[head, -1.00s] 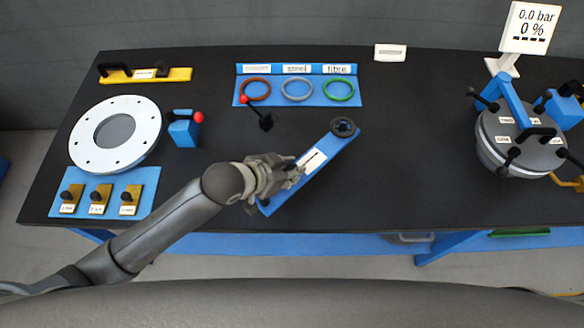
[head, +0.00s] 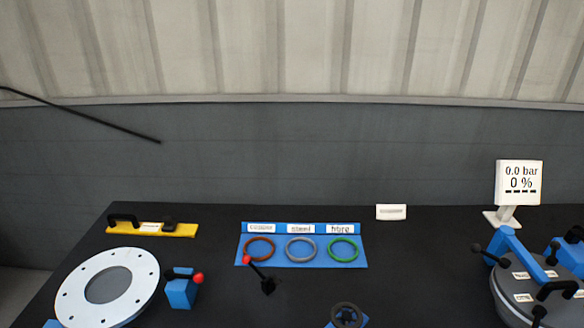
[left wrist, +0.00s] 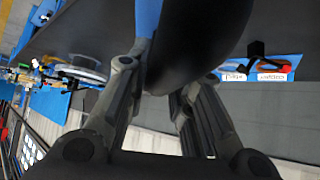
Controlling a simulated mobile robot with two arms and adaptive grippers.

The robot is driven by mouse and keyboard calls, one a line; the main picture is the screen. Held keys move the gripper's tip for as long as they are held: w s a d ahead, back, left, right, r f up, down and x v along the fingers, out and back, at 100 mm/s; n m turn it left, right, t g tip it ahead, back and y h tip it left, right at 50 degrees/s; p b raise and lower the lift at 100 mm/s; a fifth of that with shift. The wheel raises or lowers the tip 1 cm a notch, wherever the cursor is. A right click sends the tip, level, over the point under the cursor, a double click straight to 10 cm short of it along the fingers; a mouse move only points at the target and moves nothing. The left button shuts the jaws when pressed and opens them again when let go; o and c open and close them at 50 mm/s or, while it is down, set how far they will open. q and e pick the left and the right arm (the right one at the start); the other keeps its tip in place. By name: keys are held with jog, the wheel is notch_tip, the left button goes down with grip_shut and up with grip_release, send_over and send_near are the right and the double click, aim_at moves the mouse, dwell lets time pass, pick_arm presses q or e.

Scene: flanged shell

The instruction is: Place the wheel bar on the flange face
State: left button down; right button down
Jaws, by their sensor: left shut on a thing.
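The wheel bar shows in the head view only as its black wheel (head: 346,315) and a little blue at the bottom edge; the rest is cut off. The white flange face (head: 72,291), a ring with bolt holes, lies at the left of the table. My left gripper (left wrist: 155,78) is shut on the wheel bar in the left wrist view, with a blue strip (left wrist: 147,18) and a large dark rounded shape beyond the fingers. The exact contact is hard to see. The gripper is out of the head view. My right gripper is in neither view.
A blue gasket panel (head: 302,261) with three rings stands mid-table beside a red-knobbed lever (head: 267,285). A blue block (head: 181,292) with a red knob is right of the flange. A yellow bar (head: 160,230) lies behind it. A lidded vessel (head: 522,300) and gauge (head: 518,184) are at right.

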pick_arm(q)
jog(key=w+a+r+n+t+y+b, duration=0.1)
jog(key=w+a+r+n+y, duration=0.2)
jog(key=a, duration=0.5)
jog(key=w+a+r+n+t+y+b, duration=0.1)
jog(key=w+a+r+n+y, duration=0.2)
jog(key=w+a+r+n, duration=0.2)
jog(key=w+a+n, duration=0.1)
jog(key=w+a, duration=0.1)
jog(key=w, duration=0.1)
jog(key=shift+w+a+r+t+b, duration=0.25)
jog(key=shift+w+a+t+b, duration=0.05)
jog(key=shift+a+b, duration=0.05)
jog(key=shift+d, duration=0.15)
